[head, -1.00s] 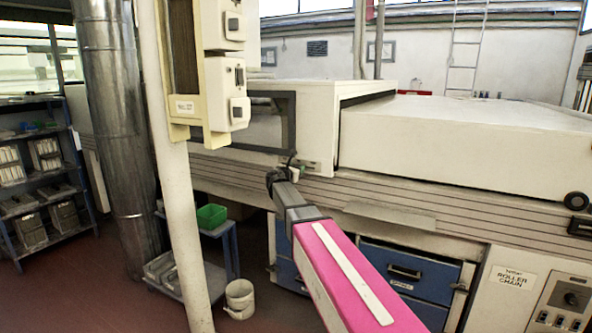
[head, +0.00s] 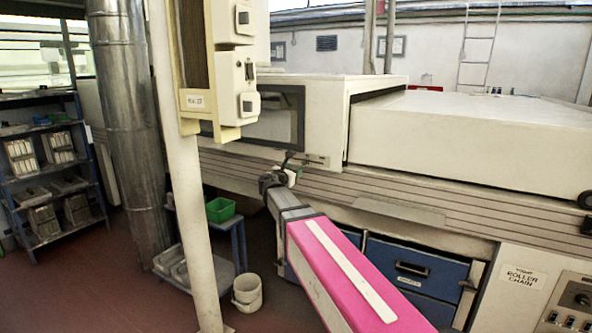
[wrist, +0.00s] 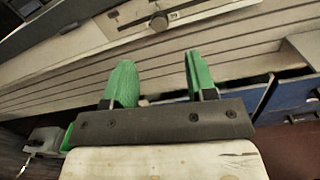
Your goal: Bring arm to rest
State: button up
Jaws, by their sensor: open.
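My gripper shows in the wrist view (wrist: 160,82) with two green fingers held apart and nothing between them. In the head view my pink and grey arm reaches from the bottom edge toward the cream tunnel machine (head: 475,140). The gripper end there is small and partly hidden by the arm's dark wrist. It is in front of the machine's slatted side, below the dark-framed window (head: 275,118). In the wrist view the slatted side (wrist: 50,88) lies beyond the fingers, with a small metal latch plate (wrist: 158,22) above them. I cannot tell how far the fingers are from it.
A cream post (head: 185,200) with switch boxes (head: 238,95) stands left of the arm. Blue drawers (head: 410,268) are under the machine. A small table with a green bin (head: 220,209), a white bucket (head: 247,292) and a shelf rack (head: 45,175) are left. Red floor there is open.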

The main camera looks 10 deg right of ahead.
dwell(0.3)
jog(key=s+d+f+m+g+y, duration=0.1)
jog(key=s+d+f+m+g, duration=0.45)
jog(key=f, duration=0.45)
jog(key=s+d+f+m+g+y, duration=0.25)
jog(key=s+d+f+m, duration=0.25)
jog(key=s+f+m, duration=0.4)
jog(key=s+a+f+m+g+y, duration=0.2)
jog(key=s+f+m+g+y, duration=0.4)
jog(key=s+f+m, duration=0.6)
jog(key=s+f+y, duration=0.1)
jog(key=s+f, duration=0.2)
jog(key=s, duration=0.1)
jog(key=shift+s+m+g, duration=0.25)
jog(key=shift+m+g, duration=0.1)
jog(key=shift+g, duration=0.05)
dwell(3.4)
